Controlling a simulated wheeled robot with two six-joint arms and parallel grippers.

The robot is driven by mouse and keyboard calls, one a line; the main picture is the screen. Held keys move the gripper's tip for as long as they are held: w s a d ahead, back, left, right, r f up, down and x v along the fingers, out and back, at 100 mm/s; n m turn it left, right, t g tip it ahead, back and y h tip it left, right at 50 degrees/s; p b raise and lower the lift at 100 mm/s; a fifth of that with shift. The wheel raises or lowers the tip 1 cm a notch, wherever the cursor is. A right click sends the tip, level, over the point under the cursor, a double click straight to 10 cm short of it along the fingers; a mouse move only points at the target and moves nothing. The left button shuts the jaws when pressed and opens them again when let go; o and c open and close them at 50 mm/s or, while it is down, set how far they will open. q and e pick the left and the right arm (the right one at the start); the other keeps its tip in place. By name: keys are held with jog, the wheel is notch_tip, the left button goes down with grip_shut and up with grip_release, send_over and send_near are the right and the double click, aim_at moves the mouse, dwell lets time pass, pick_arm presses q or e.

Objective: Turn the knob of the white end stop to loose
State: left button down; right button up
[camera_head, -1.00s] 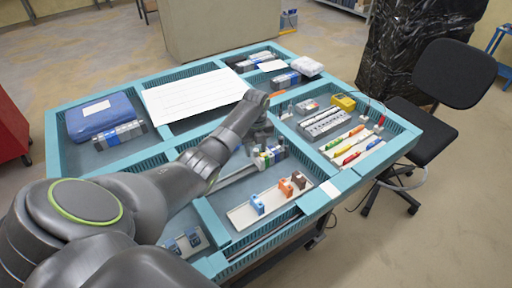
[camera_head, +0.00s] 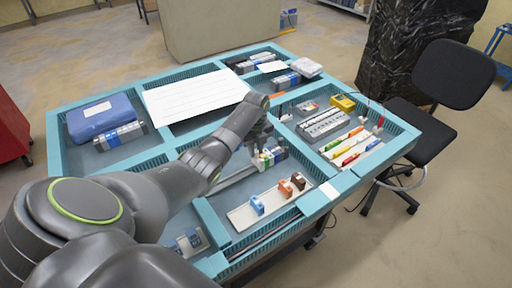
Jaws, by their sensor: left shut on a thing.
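My left gripper (camera_head: 258,150) reaches down from the left over a short row of terminal blocks on a rail (camera_head: 238,177) in the middle of the table. Its jaws are shut at the white end stop (camera_head: 258,164), at the left end of that row. The knob is too small and too covered by the fingers to tell its setting. Green, blue and white blocks (camera_head: 276,155) stand right beside the end stop. My right gripper is not in view.
A tray (camera_head: 240,217) with blue, orange and brown blocks lies in front of the rail. Coloured screwdrivers (camera_head: 350,145) and a grey box (camera_head: 322,123) lie to the right. A large white sheet (camera_head: 195,97) lies behind. Teal dividers separate the compartments.

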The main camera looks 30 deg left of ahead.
pick_arm(q)
jog(key=n+p, duration=0.2)
jog(key=n, duration=0.1)
jog(key=shift+r+n, duration=0.2)
jog(key=shift+n, duration=0.1)
jog(key=n+p, duration=0.2)
jog(key=n, duration=0.2)
jog(key=shift+n, duration=0.3)
jog(key=n+p, duration=0.1)
jog(key=n, duration=0.2)
jog(key=shift+w+n, duration=0.1)
jog(key=shift+n, duration=0.2)
jog(key=n+p, duration=0.1)
jog(key=n, duration=0.3)
jog(key=shift+n, duration=0.3)
jog(key=n+p, duration=0.1)
jog(key=n, duration=0.8)
jog(key=shift+f+p, duration=0.1)
jog(key=shift+p, duration=0.2)
jog(key=n, duration=0.4)
jog(key=shift+a+n, duration=0.1)
jog(key=shift+n, duration=0.2)
jog(key=shift+n+p, duration=0.45)
jog(key=shift+n, duration=1.55)
